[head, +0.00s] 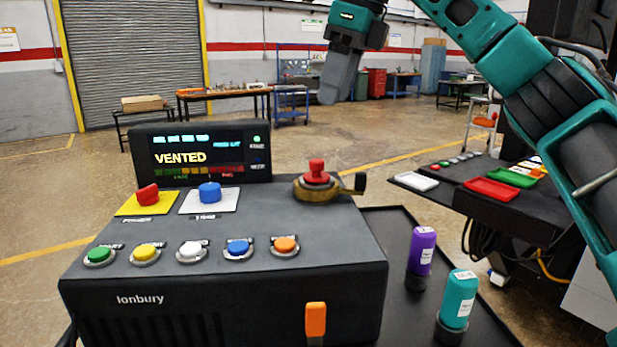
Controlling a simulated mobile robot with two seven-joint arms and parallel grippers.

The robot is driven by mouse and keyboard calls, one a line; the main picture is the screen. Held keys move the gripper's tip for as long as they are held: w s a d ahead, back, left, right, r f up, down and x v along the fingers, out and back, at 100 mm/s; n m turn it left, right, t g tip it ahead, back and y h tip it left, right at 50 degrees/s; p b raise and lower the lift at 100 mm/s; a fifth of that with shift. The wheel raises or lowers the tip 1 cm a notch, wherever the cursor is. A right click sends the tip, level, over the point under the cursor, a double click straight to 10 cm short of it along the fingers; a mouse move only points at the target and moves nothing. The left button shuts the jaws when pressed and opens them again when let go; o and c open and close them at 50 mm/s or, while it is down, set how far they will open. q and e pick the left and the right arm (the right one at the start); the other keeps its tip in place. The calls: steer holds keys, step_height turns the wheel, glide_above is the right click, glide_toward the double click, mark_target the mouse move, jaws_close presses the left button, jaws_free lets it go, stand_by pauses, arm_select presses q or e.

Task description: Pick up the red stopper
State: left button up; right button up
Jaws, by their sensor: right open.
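The red stopper (317,174) sits upright in a brass fitting (330,191) on the top right of the dark control box (320,235). A dark side knob sticks out from the fitting. My right gripper (330,97) is up above the stopper in the picture, apart from it, with its fingers pointing down. It is open and appears empty, though the fingers overlap from this side. My left gripper is not in view.
A display reading VENTED (200,157) stands behind a red knob (148,194) and a blue knob (210,192). Several coloured buttons line the box front. Purple (421,250) and teal (459,299) bottles stand at right, near coloured trays (491,189).

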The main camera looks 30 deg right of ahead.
glide_above(317, 161)
steer(key=s+d, duration=0.1)
steer(key=s, duration=0.1)
steer(key=x, duration=0.4)
steer(key=d+x, duration=0.1)
steer(key=shift+s+f+b, duration=0.25)
steer(key=shift+f+b, duration=0.15)
steer(key=shift+f, duration=0.15)
steer(key=shift+x, duration=2.9)
steer(key=shift+w+d, duration=0.1)
steer(key=shift+d, duration=0.05)
steer(key=shift+c, duration=0.5)
jaws_close()
